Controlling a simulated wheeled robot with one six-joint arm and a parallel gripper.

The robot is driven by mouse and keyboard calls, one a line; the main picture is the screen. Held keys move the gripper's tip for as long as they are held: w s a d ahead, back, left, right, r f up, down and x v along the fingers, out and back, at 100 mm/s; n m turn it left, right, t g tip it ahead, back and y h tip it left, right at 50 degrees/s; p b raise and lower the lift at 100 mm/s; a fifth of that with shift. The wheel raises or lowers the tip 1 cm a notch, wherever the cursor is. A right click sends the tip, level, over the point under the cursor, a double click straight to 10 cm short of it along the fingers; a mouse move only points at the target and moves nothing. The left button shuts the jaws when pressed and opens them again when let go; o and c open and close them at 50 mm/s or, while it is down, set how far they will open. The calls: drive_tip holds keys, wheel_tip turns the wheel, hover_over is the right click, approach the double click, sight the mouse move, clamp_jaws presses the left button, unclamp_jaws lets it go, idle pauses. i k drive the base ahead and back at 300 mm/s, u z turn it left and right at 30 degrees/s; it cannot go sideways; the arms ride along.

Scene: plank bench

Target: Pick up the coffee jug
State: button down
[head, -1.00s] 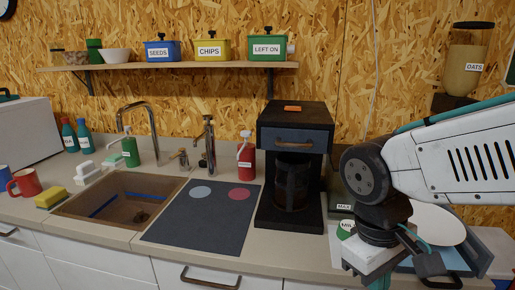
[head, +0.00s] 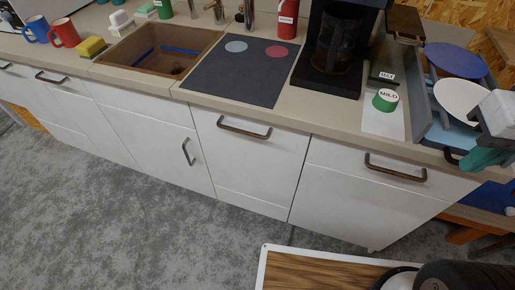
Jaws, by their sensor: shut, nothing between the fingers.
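The coffee jug (head: 336,46) is dark and glassy. It stands upright on the base of the black coffee machine (head: 318,82), near the top of the head view. The upper part of the machine is cut off by the frame. My gripper (head: 482,160), with teal fingers, shows only in part at the right edge, beyond the right end of the counter. It is shut and empty, well to the right of the jug and apart from it.
Farther right is a blue rack with a white plate (head: 460,97) and a blue plate (head: 455,60). A dark mat (head: 240,70) lies left of the machine, then a brown sink (head: 160,48).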

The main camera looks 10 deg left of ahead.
sight(340, 24)
drive_tip(key=z, duration=0.15)
drive_tip(key=k, duration=0.3)
drive_tip(key=u, duration=1.1)
drive_tip(key=i, duration=0.8)
drive_tip(key=u, duration=0.2)
